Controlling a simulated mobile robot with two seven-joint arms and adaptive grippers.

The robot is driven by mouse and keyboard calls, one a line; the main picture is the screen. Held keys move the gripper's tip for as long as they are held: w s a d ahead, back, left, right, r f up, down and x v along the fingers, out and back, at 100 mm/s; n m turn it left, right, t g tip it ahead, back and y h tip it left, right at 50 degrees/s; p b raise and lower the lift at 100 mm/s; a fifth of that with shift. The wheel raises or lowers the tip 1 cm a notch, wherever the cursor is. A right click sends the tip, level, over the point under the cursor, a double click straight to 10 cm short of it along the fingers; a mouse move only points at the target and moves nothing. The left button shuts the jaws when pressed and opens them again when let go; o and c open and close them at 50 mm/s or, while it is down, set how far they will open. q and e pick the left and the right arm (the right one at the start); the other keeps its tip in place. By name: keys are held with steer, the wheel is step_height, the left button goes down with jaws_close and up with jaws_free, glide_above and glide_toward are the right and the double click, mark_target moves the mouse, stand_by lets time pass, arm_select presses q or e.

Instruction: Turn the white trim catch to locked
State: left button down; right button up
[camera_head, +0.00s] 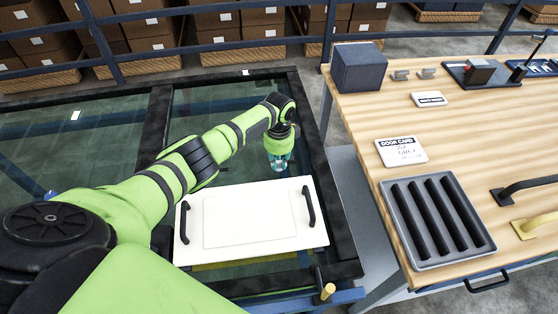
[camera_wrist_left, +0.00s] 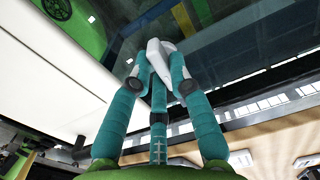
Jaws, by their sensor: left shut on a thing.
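A white trim panel (camera_head: 250,222) with two black handles lies on the dark frame in the head view. My left gripper (camera_head: 280,163) reaches down just beyond the panel's far edge. In the left wrist view its teal fingers (camera_wrist_left: 158,78) are closed around a small white part, which looks like the white trim catch (camera_wrist_left: 156,48). The fingers cover much of the catch, and I cannot tell which way it is turned. The catch is hidden behind the gripper in the head view. My right gripper is in neither view.
A wooden bench (camera_head: 455,120) on the right holds a grey slotted tray (camera_head: 437,220), a door card sign (camera_head: 401,151), a dark blue box (camera_head: 358,67) and small parts. A yellow-tipped peg (camera_head: 328,291) stands near the frame's front right corner. Shelves with cartons stand behind.

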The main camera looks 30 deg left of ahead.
arm_select(q)
steer(key=m+b, duration=0.1)
steer(key=m, duration=0.4)
steer(key=shift+a, duration=0.1)
steer(key=m+b, duration=0.1)
steer(key=m, duration=0.2)
steer(key=shift+m, duration=0.3)
steer(key=m+b, duration=0.1)
steer(key=m, duration=0.3)
steer(key=shift+a+m, duration=0.15)
steer(key=shift+m, duration=0.15)
steer(key=shift+m+b, duration=0.6)
steer(key=shift+m, duration=1.2)
steer(key=c, duration=1.1)
jaws_free()
steer(key=shift+c, duration=0.2)
steer(key=shift+r, duration=0.1)
step_height(320, 180, up, 12)
